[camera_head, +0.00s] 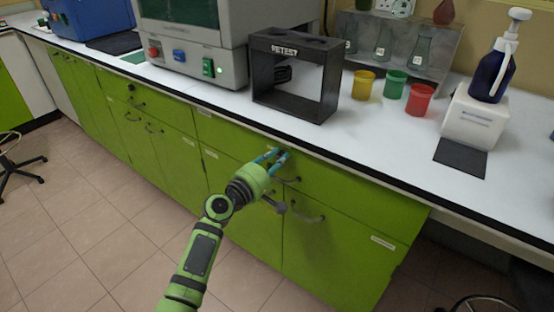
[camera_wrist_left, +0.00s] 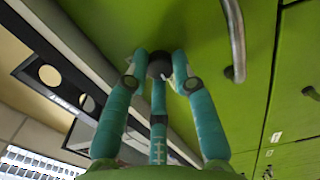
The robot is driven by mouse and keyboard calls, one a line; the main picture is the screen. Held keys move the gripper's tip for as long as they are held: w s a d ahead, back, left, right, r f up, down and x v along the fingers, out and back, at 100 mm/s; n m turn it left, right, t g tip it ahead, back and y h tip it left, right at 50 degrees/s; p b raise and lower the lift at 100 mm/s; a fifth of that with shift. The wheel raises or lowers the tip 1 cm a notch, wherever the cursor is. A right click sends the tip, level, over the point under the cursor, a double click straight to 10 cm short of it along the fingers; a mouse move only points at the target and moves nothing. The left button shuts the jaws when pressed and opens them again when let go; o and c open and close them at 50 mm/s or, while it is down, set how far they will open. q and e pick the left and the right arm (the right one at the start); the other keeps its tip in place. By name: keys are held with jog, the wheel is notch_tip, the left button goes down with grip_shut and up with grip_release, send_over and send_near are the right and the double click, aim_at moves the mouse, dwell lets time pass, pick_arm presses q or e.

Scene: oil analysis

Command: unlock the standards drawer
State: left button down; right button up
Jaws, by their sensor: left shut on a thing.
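My left gripper (camera_head: 276,157) is at the green drawer front (camera_head: 345,192) just below the counter edge. Its teal fingers are closed around a small dark round piece, which looks like the drawer's lock (camera_wrist_left: 159,66), in the left wrist view. The fingers hide most of that piece, so I cannot tell which way it is turned. The drawer's metal handle (camera_wrist_left: 236,38) is beside the fingers, apart from them. The drawer looks closed. My right gripper is not in view.
The white counter (camera_head: 385,140) overhangs the drawers. A black RETEST stand (camera_head: 263,75) is above the gripper, with yellow (camera_head: 363,85), green (camera_head: 396,84) and red (camera_head: 419,99) cups to its right. The tiled floor (camera_head: 100,225) in front is clear.

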pick_arm(q)
jog(key=shift+w+a+r, duration=0.2)
jog(key=shift+a+r, duration=0.1)
jog(key=shift+r, duration=0.05)
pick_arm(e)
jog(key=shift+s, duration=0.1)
pick_arm(q)
jog(key=c, duration=1)
grip_release()
jog(key=shift+f, duration=0.25)
jog(key=shift+s+d, duration=0.1)
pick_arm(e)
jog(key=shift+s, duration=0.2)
pick_arm(q)
jog(key=v, duration=1.2)
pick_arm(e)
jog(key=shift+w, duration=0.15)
